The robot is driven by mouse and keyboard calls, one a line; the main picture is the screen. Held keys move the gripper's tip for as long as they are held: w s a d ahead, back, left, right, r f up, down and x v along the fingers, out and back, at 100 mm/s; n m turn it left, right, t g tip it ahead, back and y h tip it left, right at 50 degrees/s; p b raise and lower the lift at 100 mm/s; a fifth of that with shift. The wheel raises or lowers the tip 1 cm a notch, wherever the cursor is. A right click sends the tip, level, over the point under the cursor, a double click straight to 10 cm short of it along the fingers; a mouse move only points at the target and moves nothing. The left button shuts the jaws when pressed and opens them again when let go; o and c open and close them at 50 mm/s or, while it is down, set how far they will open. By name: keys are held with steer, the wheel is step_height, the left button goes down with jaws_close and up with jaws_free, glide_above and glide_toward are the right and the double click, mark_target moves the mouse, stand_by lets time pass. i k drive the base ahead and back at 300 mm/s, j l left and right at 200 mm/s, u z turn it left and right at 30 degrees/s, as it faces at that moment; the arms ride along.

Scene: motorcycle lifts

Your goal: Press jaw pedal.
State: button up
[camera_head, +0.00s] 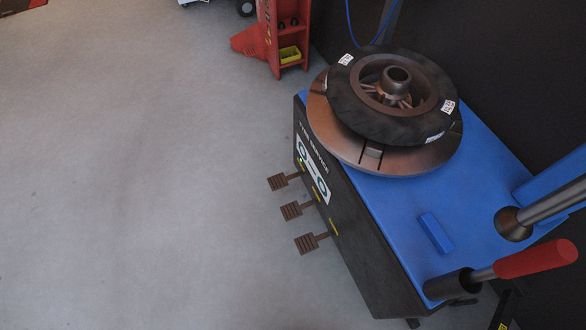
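Three brown ridged pedals stick out of the left side of a blue and black tire machine (385,215), low above the floor. The far pedal (278,182) sits near a small green mark. The middle pedal (292,211) and the near pedal (306,244) each have a small yellow mark on the panel beside them. I cannot tell from the picture which one is the jaw pedal. All three look level and apart from each other. My gripper is not in view, and nothing touches the pedals.
A wheel with a black tire (365,117) lies on the round brown turntable (320,120) on top of the machine. A red-handled lever (535,260) and a metal column stand at right. A red stand (290,60) is behind. The grey floor left of the pedals is clear.

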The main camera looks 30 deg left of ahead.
mark_target(277, 181)
steer(key=i+j, duration=0.1)
steer(key=j, duration=0.35)
steer(key=i+j, duration=0.15)
steer(key=j, duration=0.25)
steer(key=i+j, duration=0.1)
steer(key=j, duration=0.35)
steer(key=i+j, duration=0.1)
steer(key=j, duration=0.3)
steer(key=i+j, duration=0.15)
steer(key=j, duration=0.3)
steer(key=i+j+u, duration=0.1)
steer(key=j, duration=0.35)
steer(key=i+j, duration=0.1)
steer(key=j, duration=0.3)
